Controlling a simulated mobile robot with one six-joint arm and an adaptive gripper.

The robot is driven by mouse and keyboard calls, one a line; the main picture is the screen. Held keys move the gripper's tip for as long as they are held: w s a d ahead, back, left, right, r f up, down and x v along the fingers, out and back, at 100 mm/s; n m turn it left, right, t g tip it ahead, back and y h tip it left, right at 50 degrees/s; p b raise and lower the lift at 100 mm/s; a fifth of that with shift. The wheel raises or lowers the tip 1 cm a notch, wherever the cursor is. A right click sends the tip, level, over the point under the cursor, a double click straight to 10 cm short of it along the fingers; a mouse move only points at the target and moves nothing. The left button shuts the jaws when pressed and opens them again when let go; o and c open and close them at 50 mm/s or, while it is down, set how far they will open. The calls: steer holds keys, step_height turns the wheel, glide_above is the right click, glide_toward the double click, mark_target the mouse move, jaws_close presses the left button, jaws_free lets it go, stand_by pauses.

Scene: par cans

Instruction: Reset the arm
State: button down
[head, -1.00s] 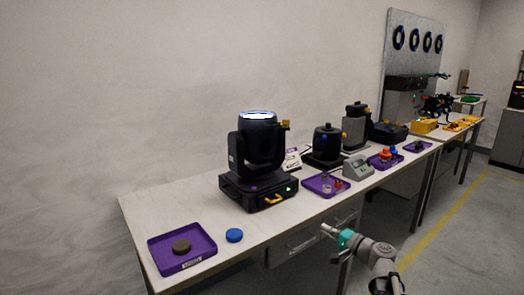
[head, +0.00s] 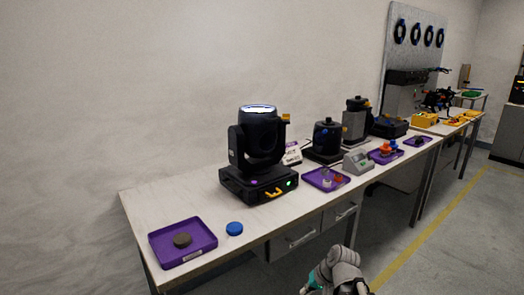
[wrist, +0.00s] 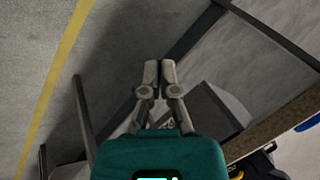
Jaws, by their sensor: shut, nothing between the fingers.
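My gripper (wrist: 159,72) shows in the wrist view with its two grey fingers together and nothing between them. It points past the bench edge toward the floor and a table leg. In the head view my arm is folded low at the bottom edge, in front of the bench, and the fingertips are hard to make out there. The bench (head: 140,210) carries a black moving-head light (head: 258,150), a purple tray (head: 205,236) with a dark round piece (head: 182,240), and a blue disc (head: 234,229). My gripper touches none of these.
Farther along the bench are a purple tray (head: 313,184) with small parts, a grey device (head: 357,161) and dark lamp housings. Drawers (head: 296,241) hang under the bench front. The floor (head: 440,250) to the right, with a yellow line, is clear.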

steer(key=shift+s+d+f+n+g+h, duration=0.6)
steer(key=shift+s+d+f+g+h, duration=0.85)
steer(key=shift+s+h, duration=1.3)
step_height(320, 180, up, 26)
steer(key=p, duration=2.5)
steer(key=shift+d, duration=0.3)
steer(key=shift+f+t+y, duration=0.1)
steer(key=shift+t+y, duration=0.15)
